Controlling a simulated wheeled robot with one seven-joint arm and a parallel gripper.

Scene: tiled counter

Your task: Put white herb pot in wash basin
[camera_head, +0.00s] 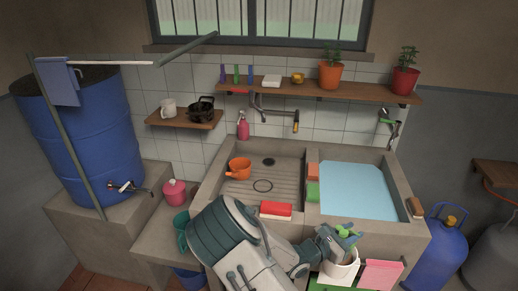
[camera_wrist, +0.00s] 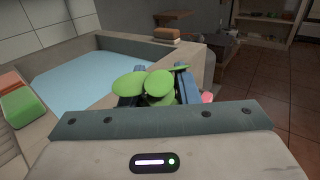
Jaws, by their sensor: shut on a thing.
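The white herb pot (camera_head: 341,270) is at the front edge of the counter, below the water-filled basin. Its green leaves (camera_head: 346,231) rise beside my gripper (camera_head: 336,244). In the wrist view, broad round leaves (camera_wrist: 150,86) fill the space between the blue fingers of my gripper (camera_wrist: 158,92) and hide the pot. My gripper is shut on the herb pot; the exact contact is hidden. The concrete wash basin (camera_head: 393,161) has a right compartment with light blue water (camera_head: 356,190) and a ribbed left compartment (camera_head: 285,178). The water also shows in the wrist view (camera_wrist: 85,75).
A red-and-white block (camera_head: 276,209) lies on the left compartment's front. Orange and green blocks (camera_head: 312,190) sit on the divider. An orange dipper (camera_head: 239,168) is in the left compartment. A brush (camera_head: 415,208) rests on the right rim. A pink item (camera_head: 380,274) stands right of the pot.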

